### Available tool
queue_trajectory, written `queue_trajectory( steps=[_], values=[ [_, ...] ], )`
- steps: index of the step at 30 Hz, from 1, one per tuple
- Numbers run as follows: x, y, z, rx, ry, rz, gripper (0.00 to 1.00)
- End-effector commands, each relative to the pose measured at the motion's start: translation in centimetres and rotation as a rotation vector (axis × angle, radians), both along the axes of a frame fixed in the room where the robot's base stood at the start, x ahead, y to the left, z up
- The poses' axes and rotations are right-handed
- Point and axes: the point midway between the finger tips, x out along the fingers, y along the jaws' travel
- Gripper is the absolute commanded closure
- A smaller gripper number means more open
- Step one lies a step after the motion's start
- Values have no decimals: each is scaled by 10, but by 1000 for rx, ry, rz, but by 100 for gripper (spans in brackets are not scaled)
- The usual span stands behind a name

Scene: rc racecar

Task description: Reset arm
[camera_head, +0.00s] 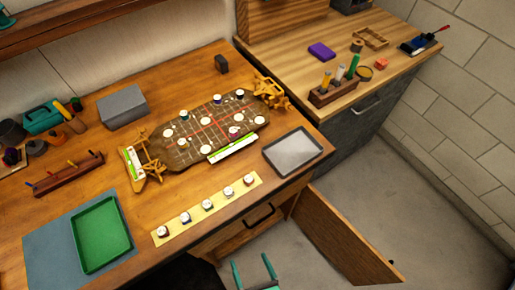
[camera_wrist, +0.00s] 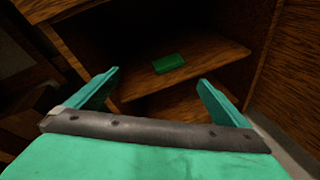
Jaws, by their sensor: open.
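My gripper (camera_head: 252,262) shows at the bottom edge of the head view, low in front of the workbench and left of the open cabinet door. Its teal fingers are spread with nothing between them, and they also show apart in the wrist view (camera_wrist: 159,76). In the wrist view the fingers point toward an open wooden cabinet. A small green block (camera_wrist: 169,63) lies on the cabinet shelf (camera_wrist: 215,65), beyond the fingertips and apart from them. The rest of my arm is hidden in the head view.
An open cabinet door (camera_head: 345,240) stands out to the right of my gripper. The workbench (camera_head: 75,170) holds a racecar chassis (camera_head: 185,150), a green tray (camera_head: 101,235), a grey tray (camera_head: 293,152) and a yellow strip (camera_head: 216,205). Bare floor (camera_head: 400,215) lies farther right.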

Motion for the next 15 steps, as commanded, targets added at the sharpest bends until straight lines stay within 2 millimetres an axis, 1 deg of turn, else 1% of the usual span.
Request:
queue_trajectory(
  steps=[1,2,5,6,8,9,11,15],
  values=[
    [-1,-2,13,61,11,-41,0],
    [-2,-3,20,105,21,-68,0],
    [-3,-9,54,295,53,-181,0],
    [-4,-12,70,391,67,-233,0],
    [-6,-17,95,546,90,-309,0],
    [-7,-19,112,655,106,-357,0],
    [-9,-22,137,821,131,-423,0],
    [-16,-29,194,1226,197,-559,0]
  ],
)
